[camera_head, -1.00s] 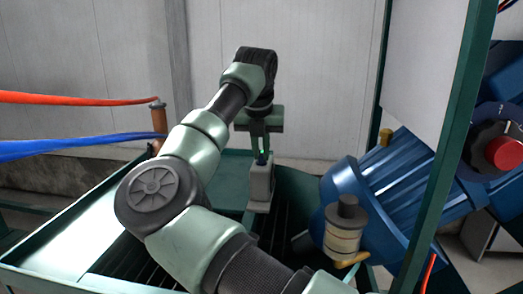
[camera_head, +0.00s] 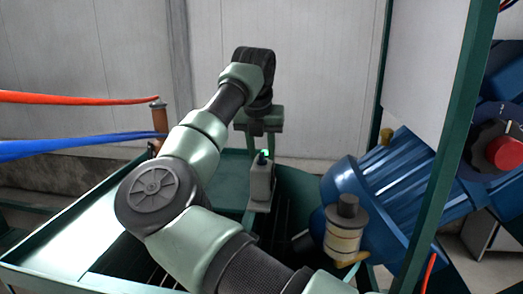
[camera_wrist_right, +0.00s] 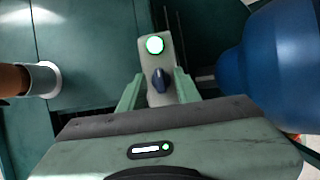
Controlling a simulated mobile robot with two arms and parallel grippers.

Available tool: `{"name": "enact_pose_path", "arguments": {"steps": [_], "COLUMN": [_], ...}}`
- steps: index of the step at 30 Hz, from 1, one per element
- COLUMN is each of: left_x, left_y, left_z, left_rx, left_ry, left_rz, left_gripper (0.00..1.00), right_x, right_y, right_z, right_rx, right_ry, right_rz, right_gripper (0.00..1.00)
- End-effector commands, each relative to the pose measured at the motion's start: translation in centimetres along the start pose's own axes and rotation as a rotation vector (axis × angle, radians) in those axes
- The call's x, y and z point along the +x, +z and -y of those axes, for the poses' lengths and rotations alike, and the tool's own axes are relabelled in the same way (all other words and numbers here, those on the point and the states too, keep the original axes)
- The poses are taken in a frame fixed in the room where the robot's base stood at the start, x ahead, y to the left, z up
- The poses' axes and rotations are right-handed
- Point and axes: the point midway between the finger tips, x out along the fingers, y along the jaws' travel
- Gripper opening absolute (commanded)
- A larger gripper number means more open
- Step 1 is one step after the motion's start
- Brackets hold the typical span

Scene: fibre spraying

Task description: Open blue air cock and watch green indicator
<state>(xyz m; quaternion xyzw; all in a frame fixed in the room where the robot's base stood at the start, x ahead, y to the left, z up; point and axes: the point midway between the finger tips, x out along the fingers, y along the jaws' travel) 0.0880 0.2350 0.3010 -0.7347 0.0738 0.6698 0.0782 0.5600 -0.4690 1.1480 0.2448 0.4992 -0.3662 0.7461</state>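The blue air cock (camera_wrist_right: 160,80) is a small dark-blue knob on a narrow grey box (camera_head: 261,184). In the right wrist view its long side lies roughly along the box. The green indicator (camera_wrist_right: 155,45) is a round light with a bright white centre and a lit green ring, just beyond the knob. Its green glow (camera_head: 265,153) also shows on top of the box in the head view. My right gripper (camera_wrist_right: 157,88) is open, its green fingers spread on either side of the box with the knob between them, apparently not touching it. My left gripper is out of view.
A large blue motor-like body (camera_head: 385,195) and a cylindrical fitting (camera_head: 345,230) stand right of the box. A green upright post (camera_head: 447,150) and a red knob (camera_head: 505,153) are farther right. Red (camera_head: 80,98) and blue (camera_head: 80,145) hoses run in from the left.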

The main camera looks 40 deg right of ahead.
Motion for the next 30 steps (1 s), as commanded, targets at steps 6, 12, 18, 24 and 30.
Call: {"name": "enact_pose_path", "arguments": {"steps": [6, 12, 18, 24, 30], "left_x": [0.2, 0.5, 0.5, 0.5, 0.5], "left_y": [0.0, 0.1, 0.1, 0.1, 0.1], "left_z": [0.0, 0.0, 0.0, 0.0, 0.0], "left_rx": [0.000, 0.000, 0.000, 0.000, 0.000], "left_ry": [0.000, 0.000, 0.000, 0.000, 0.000], "left_rz": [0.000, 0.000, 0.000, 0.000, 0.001], "left_gripper": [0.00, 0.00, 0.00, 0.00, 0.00], "right_x": [-1.7, -5.2, -7.4, -7.8, -7.8], "right_y": [0.1, 0.1, 0.0, 0.0, 0.0], "right_z": [-0.1, 0.0, 0.0, 0.0, 0.0], "right_rx": [-0.001, -0.001, -0.001, 0.000, 0.000], "right_ry": [0.003, 0.002, 0.000, -0.001, 0.000], "right_rz": [0.004, 0.003, 0.001, -0.001, -0.001], "right_gripper": [0.33, 0.33, 0.33, 0.33, 0.33]}}
